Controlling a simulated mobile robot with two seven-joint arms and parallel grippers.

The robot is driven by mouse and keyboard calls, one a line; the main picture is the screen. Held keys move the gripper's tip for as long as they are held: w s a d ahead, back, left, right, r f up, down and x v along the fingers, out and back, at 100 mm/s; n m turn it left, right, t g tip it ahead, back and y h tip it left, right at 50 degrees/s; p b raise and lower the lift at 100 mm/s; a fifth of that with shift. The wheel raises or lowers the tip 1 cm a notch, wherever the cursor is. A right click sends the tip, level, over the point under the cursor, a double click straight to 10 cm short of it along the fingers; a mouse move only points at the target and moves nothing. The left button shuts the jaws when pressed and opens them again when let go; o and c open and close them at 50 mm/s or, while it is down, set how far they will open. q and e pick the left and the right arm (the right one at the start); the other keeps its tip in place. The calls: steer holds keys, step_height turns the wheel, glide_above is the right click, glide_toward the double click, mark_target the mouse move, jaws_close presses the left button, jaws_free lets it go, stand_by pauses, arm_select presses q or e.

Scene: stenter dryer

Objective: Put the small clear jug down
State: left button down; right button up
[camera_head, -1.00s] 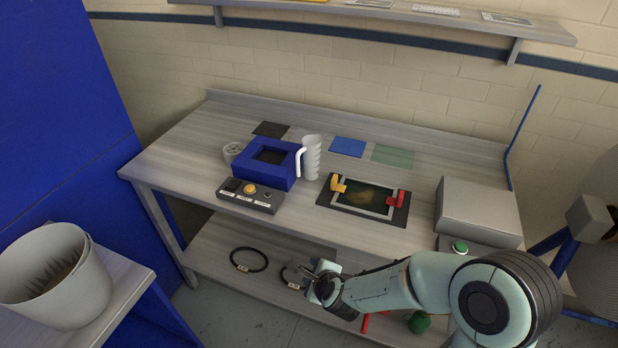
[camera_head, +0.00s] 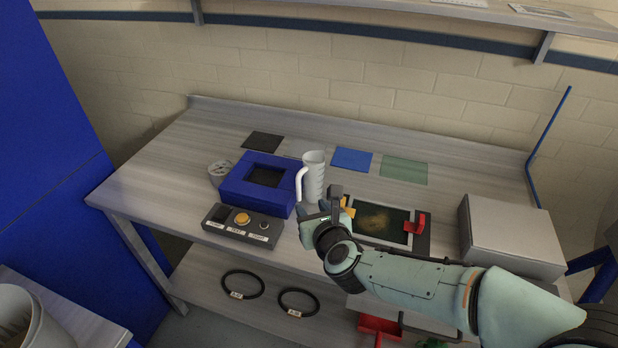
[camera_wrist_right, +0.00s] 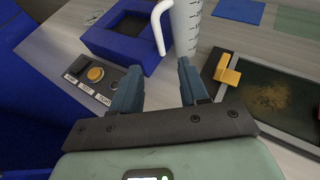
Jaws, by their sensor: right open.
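The small clear jug (camera_head: 314,176) stands upright on the workbench (camera_head: 160,165), just right of a blue square block. It looks whitish, with a white handle on its left side. In the right wrist view the jug (camera_wrist_right: 187,25) shows graduation marks and stands just beyond the fingertips. My right gripper (camera_head: 322,208) is in front of the jug, at its near side. In the wrist view its two fingers (camera_wrist_right: 158,82) are apart with nothing between them. My left gripper is not in view.
A blue block with a square recess (camera_head: 262,180) and a button box (camera_head: 242,226) stand left of the jug. A framed dark panel (camera_head: 385,224) with yellow and red clips lies to the right. A grey box (camera_head: 510,235) is further right. Flat swatches (camera_head: 352,159) lie behind.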

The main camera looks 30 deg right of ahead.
mark_target(299, 191)
steer(key=x, duration=1)
steer(key=shift+w+f, duration=0.1)
steer(key=shift+f, duration=0.1)
jaws_close()
